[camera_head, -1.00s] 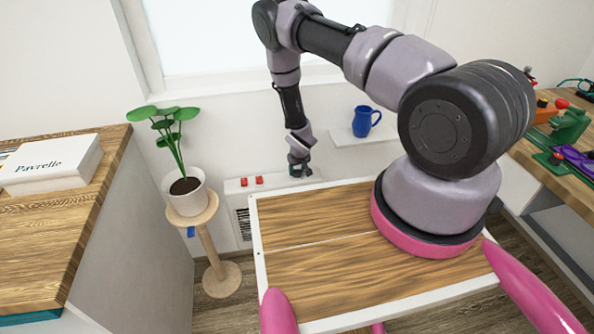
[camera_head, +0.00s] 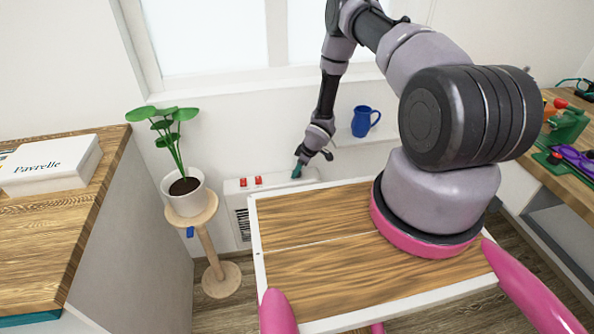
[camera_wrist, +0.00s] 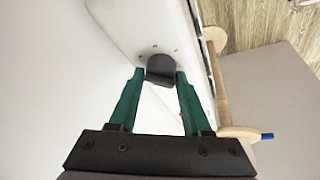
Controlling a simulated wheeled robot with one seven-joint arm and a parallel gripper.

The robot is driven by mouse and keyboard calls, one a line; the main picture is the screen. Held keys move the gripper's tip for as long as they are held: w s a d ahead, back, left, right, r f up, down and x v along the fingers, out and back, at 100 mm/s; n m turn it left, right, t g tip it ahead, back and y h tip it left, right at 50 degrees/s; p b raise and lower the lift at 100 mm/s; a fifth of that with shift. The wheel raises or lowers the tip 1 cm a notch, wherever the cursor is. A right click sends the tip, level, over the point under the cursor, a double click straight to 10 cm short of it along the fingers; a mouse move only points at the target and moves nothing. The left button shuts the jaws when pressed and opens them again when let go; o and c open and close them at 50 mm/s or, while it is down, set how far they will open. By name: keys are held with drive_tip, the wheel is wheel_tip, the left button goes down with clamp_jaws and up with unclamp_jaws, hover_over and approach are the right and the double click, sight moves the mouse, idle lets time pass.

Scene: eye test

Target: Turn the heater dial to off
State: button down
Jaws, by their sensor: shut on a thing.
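The white heater (camera_head: 270,182) stands against the wall below the window, with two red switches (camera_head: 250,181) on its top. In the wrist view the dark heater dial (camera_wrist: 160,68) sits on the heater's white top (camera_wrist: 125,25), with small marks around it. My gripper (camera_wrist: 158,78) has its two green fingers on either side of the dial, shut on it. In the head view my gripper (camera_head: 297,171) is at the right part of the heater top and hides the dial there.
A potted plant (camera_head: 185,190) stands on a round wooden stand left of the heater. A blue mug (camera_head: 362,122) is on a wall shelf (camera_head: 350,138) to the right. A wooden counter with a white box (camera_head: 50,165) is at the left.

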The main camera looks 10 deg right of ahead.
drive_tip(key=n+g, duration=0.1)
drive_tip(key=n, duration=0.2)
drive_tip(key=shift+w+d+y, duration=0.1)
drive_tip(key=shift+d+y, duration=0.05)
drive_tip(key=shift+y, duration=0.15)
drive_tip(key=n+g, duration=0.1)
drive_tip(key=n, duration=0.2)
drive_tip(key=shift+n+g, duration=0.4)
drive_tip(key=shift+n, duration=0.4)
drive_tip(key=shift+f, duration=0.1)
drive_tip(key=shift+c, duration=1.9)
unclamp_jaws()
